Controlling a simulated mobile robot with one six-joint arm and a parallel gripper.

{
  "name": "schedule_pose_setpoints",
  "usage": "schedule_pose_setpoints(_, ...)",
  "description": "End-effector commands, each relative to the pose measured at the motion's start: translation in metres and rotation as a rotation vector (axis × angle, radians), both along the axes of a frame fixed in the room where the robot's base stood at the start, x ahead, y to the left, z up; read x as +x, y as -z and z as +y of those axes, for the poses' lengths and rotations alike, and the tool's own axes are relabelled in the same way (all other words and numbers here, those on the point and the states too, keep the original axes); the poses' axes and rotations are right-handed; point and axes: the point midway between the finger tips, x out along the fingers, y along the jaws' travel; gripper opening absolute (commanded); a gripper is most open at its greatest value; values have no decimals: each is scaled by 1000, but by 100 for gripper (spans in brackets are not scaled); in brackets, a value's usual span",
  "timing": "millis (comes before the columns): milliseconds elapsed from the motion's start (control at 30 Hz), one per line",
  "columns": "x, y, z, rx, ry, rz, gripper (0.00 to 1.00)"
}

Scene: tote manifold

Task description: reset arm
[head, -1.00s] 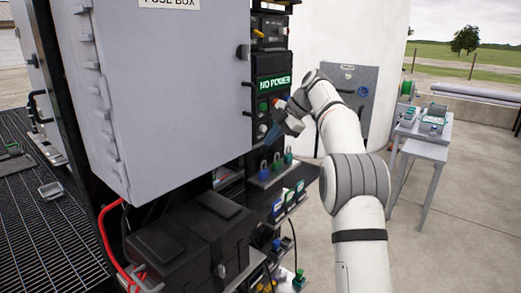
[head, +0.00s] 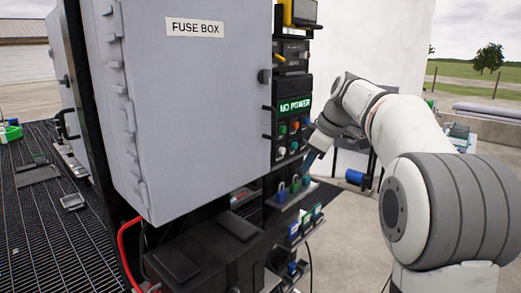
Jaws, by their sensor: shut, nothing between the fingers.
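My gripper (head: 311,158) is at the end of my white arm, right of the control panel and just below its buttons. The dark fingers point down and left and are small in view; they look shut and hold nothing. The control panel (head: 292,124) has a green display reading "NO POWER" (head: 295,105) above several coloured buttons. My gripper seems a little in front of the panel's right edge; I cannot tell whether it touches anything.
A large grey fuse box (head: 195,120) with its door shut fills the left. Several padlocks (head: 294,186) stand on a shelf below the panel. A black case (head: 205,240) sits lower, with a red cable (head: 122,250) beside it. A blue cylinder (head: 355,177) shows below my wrist.

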Motion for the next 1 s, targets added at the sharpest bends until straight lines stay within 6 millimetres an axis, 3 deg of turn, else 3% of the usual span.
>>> schedule_pose_setpoints(33,-22,3,1,-7,75,24,0)
schedule_pose_setpoints(267,-119,40,-5,-34,457,115,0)
schedule_pose_setpoints(600,-262,131,-20,-36,949,155,0)
schedule_pose_setpoints(800,-306,169,-26,-22,1098,153,0)
schedule_pose_setpoints(1000,-314,178,-27,-18,1130,153,0)
